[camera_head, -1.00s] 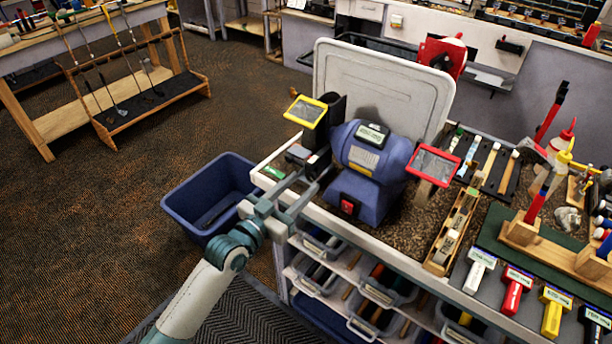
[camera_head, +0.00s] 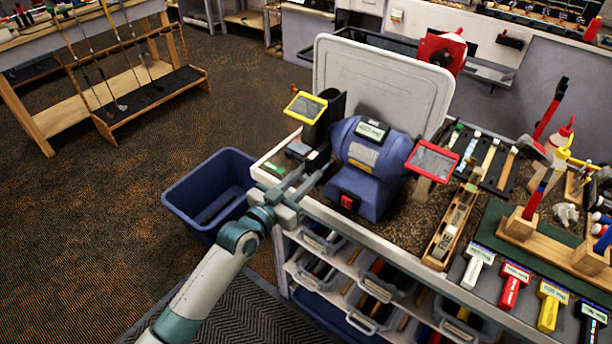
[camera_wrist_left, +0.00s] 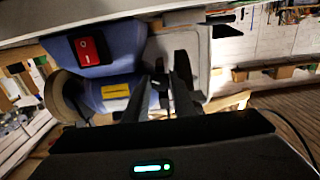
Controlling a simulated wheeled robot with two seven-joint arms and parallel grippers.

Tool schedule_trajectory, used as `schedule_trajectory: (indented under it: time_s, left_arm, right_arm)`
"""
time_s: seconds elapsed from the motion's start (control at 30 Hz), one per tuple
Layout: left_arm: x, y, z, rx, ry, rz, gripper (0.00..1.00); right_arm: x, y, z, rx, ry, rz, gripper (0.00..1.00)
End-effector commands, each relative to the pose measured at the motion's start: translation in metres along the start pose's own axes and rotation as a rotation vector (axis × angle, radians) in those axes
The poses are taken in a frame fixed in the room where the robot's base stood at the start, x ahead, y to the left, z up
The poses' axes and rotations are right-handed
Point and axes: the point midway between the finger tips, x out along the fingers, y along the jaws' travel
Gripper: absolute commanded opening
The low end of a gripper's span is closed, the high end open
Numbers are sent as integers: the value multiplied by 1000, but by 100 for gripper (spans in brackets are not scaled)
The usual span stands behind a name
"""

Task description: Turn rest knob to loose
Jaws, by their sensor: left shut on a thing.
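The blue bench grinder (camera_head: 368,165) stands on the bench, with a red switch on its front (camera_head: 347,203) that also shows in the left wrist view (camera_wrist_left: 91,49). My left gripper (camera_head: 312,175) reaches over the bench edge to the grinder's left wheel side. In the left wrist view its two fingers (camera_wrist_left: 165,88) are close together, shut on a small dark thing at the rest, which looks like the rest knob. The knob is mostly hidden by the fingers, so its turn cannot be read. My right gripper is out of view.
A blue bin (camera_head: 212,190) stands on the floor left of the bench. A yellow-framed shield (camera_head: 305,107) and a red-framed shield (camera_head: 432,160) flank the grinder.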

Motion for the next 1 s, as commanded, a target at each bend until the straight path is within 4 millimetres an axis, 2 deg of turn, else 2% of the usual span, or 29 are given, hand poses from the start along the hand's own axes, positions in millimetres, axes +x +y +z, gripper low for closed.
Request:
schedule_trajectory:
  time_s: [0.37, 1.0]
  left_arm:
    - [0, 0, -1, -103, 0, -1, 1]
    - [0, 0, -1, -557, 1, -1, 1]
  right_arm:
    - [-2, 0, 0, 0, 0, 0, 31]
    - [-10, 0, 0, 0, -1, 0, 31]
